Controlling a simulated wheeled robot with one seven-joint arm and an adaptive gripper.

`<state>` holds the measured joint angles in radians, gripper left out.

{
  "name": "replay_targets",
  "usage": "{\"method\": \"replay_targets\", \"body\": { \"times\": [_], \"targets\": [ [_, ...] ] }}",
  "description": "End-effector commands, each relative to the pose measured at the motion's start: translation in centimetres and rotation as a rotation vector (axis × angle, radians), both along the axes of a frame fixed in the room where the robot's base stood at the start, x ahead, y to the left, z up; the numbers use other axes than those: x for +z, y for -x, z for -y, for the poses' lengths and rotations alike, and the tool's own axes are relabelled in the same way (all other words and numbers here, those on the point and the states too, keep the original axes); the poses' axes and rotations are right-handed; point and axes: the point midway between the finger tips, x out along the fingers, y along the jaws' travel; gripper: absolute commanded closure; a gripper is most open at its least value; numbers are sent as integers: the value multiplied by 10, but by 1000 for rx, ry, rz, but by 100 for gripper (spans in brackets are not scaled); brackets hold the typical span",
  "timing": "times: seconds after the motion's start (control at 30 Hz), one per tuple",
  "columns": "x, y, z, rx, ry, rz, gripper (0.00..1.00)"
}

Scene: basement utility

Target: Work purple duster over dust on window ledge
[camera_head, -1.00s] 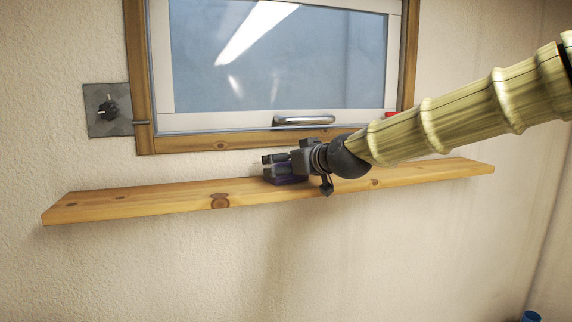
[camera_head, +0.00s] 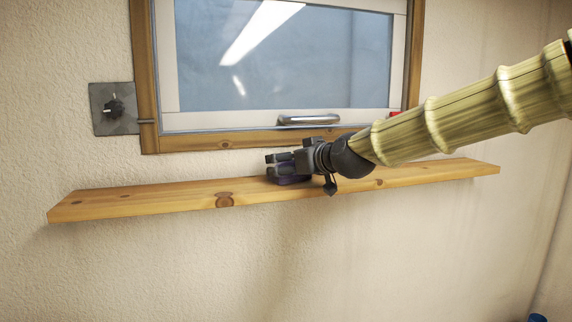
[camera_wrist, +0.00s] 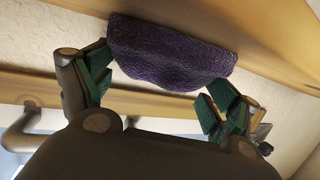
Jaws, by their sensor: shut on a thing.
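The purple duster (camera_head: 292,181) lies on the wooden window ledge (camera_head: 130,200), near the middle of its length. My gripper (camera_head: 270,165) is shut on the duster and hides much of it in the head view. In the wrist view the duster (camera_wrist: 170,55) is a dark purple, textured block between my two fingers (camera_wrist: 163,80). The duster appears to touch the ledge. I cannot make out dust on the visible bare parts of the ledge.
The framed window (camera_head: 280,55) is above the ledge, with a metal handle (camera_head: 308,120) close over my gripper. A grey switch plate (camera_head: 114,108) is on the wall at left. A small red thing (camera_head: 395,114) sits behind my arm. The ledge's left part is clear.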

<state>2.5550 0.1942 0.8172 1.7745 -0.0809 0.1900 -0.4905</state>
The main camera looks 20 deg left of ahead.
Motion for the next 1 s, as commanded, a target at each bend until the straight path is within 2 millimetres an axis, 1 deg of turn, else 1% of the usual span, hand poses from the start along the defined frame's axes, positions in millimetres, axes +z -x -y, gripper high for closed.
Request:
{"method": "replay_targets", "body": {
  "times": [0.1,0.27,0.6,0.73,1.0],
  "targets": [
    [-2,-2,3,0,2,-1,39],
    [-2,-1,1,0,3,-1,39],
    [-3,9,-14,2,3,-2,39],
    [-2,12,-17,2,3,-2,39],
    [-2,7,-11,0,2,-3,39]
  ]
}}
